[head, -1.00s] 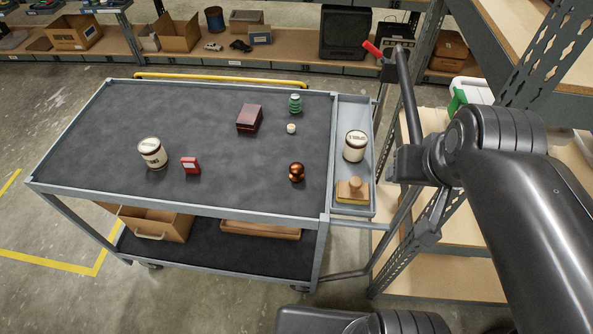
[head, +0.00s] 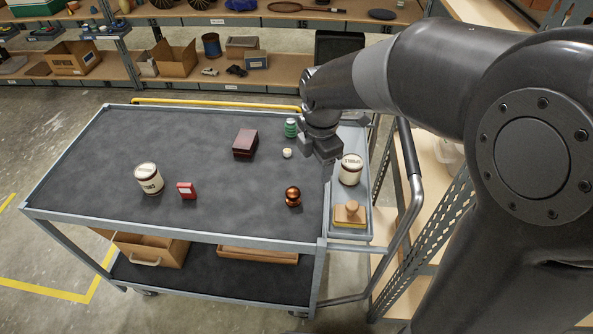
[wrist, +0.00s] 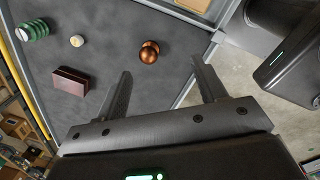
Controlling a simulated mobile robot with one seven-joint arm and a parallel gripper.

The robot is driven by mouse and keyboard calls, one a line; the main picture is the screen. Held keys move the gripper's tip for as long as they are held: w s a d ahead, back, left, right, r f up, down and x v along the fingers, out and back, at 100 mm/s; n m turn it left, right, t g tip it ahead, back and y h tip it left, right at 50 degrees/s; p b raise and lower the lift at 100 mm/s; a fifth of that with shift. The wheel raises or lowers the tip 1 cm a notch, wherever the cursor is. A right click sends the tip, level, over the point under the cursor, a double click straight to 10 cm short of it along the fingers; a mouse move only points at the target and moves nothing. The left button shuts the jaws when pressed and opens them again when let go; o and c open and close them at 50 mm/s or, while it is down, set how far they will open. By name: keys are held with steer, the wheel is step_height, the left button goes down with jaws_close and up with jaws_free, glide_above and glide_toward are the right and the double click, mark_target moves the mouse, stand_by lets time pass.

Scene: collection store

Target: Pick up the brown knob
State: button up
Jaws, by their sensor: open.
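The brown knob (head: 293,196), shiny and coppery with a rounded top, stands on the dark top of the cart (head: 110,165), near its front right. In the wrist view the brown knob (wrist: 149,52) lies beyond the fingertips, roughly between their lines. My gripper (wrist: 161,68) is open and empty, its two fingers spread apart. In the head view my gripper (head: 325,160) hangs above the cart's right edge, up and to the right of the knob and apart from it. Its fingers are hard to make out there.
A small cream knob (head: 287,153), a green ribbed item (head: 290,128) and a dark red box (head: 245,143) stand behind the knob. A cream jar (head: 149,179) and a red box (head: 187,190) are left. The side tray (head: 366,222) holds another jar (head: 350,170) and a wooden-handled block (head: 350,212).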

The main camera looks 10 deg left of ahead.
mark_target(293, 190)
steer(key=a+f+n, duration=0.1)
steer(key=n, duration=0.1)
steer(key=w+a+f+n, duration=0.1)
steer(key=a+f+n, duration=0.1)
steer(key=a+f+n+g, duration=0.1)
steer(key=a+f+n, duration=0.1)
steer(key=shift+w+a+f, duration=0.2)
steer(key=shift+w+f, duration=0.05)
steer(key=shift+w, duration=0.15)
steer(key=shift+a+f, duration=0.1)
steer(key=shift+f, duration=0.25)
step_height(293, 190, down, 5)
steer(key=shift+f, duration=0.1)
steer(key=shift+w+a+f, duration=0.1)
steer(key=shift+w+f, duration=0.1)
steer(key=shift+f, duration=1.1)
steer(key=shift+w+a+f, duration=0.1)
steer(key=shift+w+f, duration=0.05)
steer(key=shift+f, duration=1.1)
steer(key=shift+c, duration=0.6)
steer(key=c, duration=1.1)
